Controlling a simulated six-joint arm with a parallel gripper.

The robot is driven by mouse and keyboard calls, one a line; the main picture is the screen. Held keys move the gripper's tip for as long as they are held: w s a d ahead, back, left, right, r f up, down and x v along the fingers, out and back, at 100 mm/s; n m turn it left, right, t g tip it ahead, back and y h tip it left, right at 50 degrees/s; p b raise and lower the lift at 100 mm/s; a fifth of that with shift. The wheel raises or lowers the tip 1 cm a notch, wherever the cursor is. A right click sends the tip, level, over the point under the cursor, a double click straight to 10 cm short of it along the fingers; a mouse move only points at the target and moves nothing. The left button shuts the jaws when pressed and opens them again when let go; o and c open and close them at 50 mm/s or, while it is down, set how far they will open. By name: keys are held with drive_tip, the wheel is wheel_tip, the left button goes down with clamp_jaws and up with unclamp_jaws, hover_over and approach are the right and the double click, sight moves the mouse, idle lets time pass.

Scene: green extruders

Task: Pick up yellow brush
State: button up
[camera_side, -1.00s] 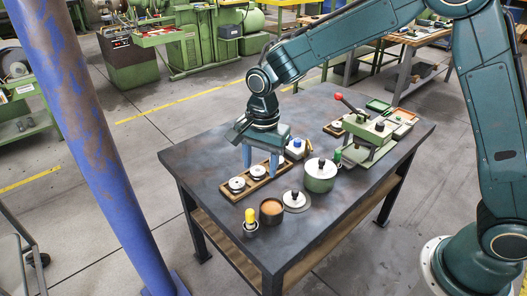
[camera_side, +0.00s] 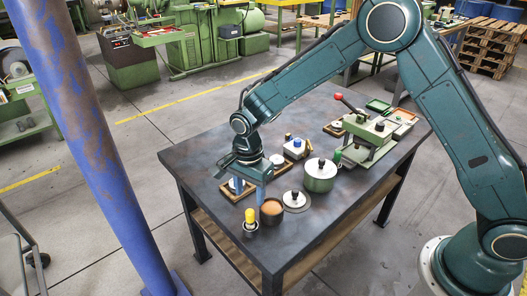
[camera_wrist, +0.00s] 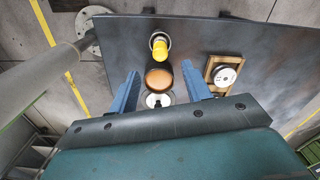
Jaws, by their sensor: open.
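The yellow brush (camera_side: 250,216) stands upright in a small light cup near the table's front left corner. It also shows in the wrist view (camera_wrist: 159,47), beyond the brown-topped pot. My gripper (camera_side: 248,195) points down over the table, a little behind the brush in the side view. Its two blue fingers are spread apart with nothing between them. In the wrist view the gripper (camera_wrist: 160,88) has its fingers on either side of the pot and a lidded round piece, with the brush ahead of the fingertips. The fingers do not touch the brush.
The brown-topped pot (camera_side: 271,211) stands right beside the brush. A grey lid (camera_side: 296,201) and a green lidded pot (camera_side: 320,175) are farther right. A green press (camera_side: 368,138) stands at the back right.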

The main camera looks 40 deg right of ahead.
sight(250, 211)
drive_tip(key=shift+f, duration=2.2)
drive_tip(key=shift+f, duration=0.15)
drive_tip(key=shift+a+f, duration=0.1)
drive_tip(key=shift+f, duration=2.35)
drive_tip(key=shift+c, duration=0.2)
clamp_jaws()
